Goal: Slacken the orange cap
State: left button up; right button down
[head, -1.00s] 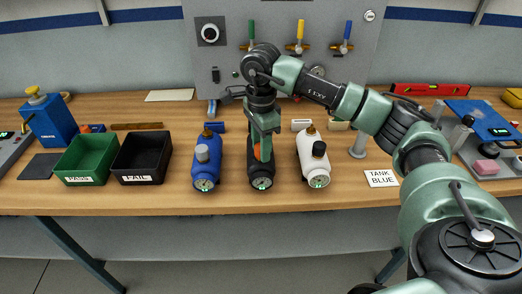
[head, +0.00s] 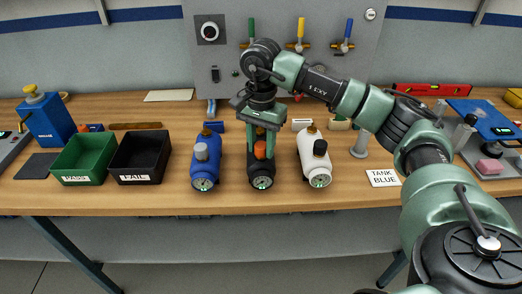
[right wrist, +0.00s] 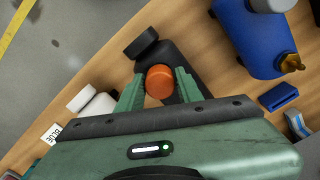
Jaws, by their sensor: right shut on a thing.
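The orange cap (head: 260,150) sits on top of the black tank (head: 261,171), the middle one of three tanks on the wooden bench. My right gripper (head: 260,147) points down with its two green fingers on opposite sides of the cap, shut on it. In the right wrist view, the orange cap (right wrist: 159,80) shows between the fingertips, with the black tank (right wrist: 181,61) behind it. The tank lies on the bench with its round gauge (head: 261,183) facing front. My left gripper is not in view.
A blue tank (head: 204,171) stands close on the left and a white tank (head: 313,151) close on the right. Green PASS (head: 83,180) and black FAIL (head: 140,178) bins are further left. A TANK BLUE card (head: 383,178) lies right. Valves hang on the back panel.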

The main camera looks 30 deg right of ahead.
jog(key=n, duration=0.3)
jog(key=shift+b, duration=0.4)
jog(key=shift+n, duration=0.5)
jog(key=n, duration=0.4)
jog(key=shift+b, duration=0.35)
jog(key=c, duration=1)
grip_release()
jog(key=shift+c, duration=0.2)
jog(key=m, duration=0.4)
